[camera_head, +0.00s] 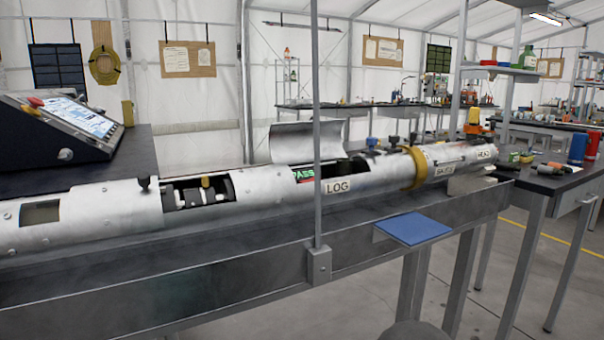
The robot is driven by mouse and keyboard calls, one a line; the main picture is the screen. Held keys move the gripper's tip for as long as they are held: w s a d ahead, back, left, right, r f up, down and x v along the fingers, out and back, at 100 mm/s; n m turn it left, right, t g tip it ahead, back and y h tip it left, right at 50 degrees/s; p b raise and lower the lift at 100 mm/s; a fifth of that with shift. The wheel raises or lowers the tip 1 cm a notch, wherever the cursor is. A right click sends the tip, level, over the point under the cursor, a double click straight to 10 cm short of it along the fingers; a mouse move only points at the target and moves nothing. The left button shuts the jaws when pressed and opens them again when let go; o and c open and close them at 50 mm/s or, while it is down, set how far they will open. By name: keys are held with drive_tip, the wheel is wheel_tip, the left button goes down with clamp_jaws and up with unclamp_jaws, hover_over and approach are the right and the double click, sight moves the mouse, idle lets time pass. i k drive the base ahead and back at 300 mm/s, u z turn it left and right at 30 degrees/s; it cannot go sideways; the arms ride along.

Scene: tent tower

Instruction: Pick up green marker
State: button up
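I cannot pick out a green marker with certainty. Small green and orange items (521,157) lie on the dark table at the right, too small to tell apart. A green bottle-like object (527,57) stands on an upper shelf at the right. My gripper is not in view.
A long metal tube (85,219) with open hatches, labelled LOG, lies across a dark bench (420,210). A blue pad (414,229) sits at its front edge. A thin upright post (316,120) stands before it. A console (60,125) stands at left. Floor (500,300) is clear at right.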

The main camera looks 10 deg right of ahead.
sight(513, 157)
drive_tip(key=u, duration=0.6)
drive_tip(key=k, duration=1.35)
drive_tip(key=z, duration=1.55)
drive_tip(key=i, duration=0.5)
drive_tip(key=z, duration=0.05)
